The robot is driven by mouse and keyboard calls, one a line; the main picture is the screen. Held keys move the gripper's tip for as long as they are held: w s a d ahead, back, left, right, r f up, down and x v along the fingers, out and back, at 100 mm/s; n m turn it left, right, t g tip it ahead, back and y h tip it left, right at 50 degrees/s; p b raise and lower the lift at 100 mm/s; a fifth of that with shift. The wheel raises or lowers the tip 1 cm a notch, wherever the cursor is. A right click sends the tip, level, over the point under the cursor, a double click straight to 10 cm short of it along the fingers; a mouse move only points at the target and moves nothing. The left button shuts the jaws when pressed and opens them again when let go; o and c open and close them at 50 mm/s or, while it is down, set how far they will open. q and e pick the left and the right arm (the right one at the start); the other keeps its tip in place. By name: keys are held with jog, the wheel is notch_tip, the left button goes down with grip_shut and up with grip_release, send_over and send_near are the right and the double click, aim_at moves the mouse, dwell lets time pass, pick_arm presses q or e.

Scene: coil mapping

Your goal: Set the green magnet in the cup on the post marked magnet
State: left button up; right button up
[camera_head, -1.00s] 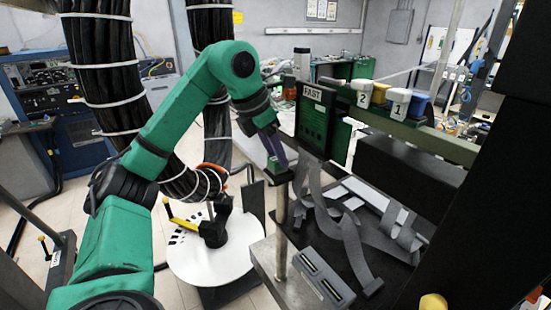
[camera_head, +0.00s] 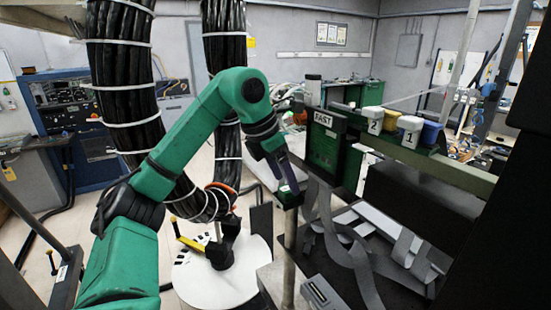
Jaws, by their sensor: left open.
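A slim metal post (camera_head: 289,250) with a dark cup (camera_head: 289,201) on top stands at the front left corner of the workbench. A small green piece, apparently the magnet (camera_head: 286,190), shows at the cup; I cannot tell how deep it sits. My left gripper (camera_head: 286,178) comes down at a tilt from the upper left, with its fingertips right at the cup. It is open, and its purple-grey finger hides part of the piece. No label on the post is readable. My right gripper is not in view.
Bins marked 2 (camera_head: 374,126) and 1 (camera_head: 410,135) sit on a rail behind. Grey straps (camera_head: 350,245) lie on the bench. A white round plate (camera_head: 205,285) is on the floor at left.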

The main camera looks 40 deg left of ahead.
pick_arm(q)
jog(key=v, duration=1)
dwell(0.5)
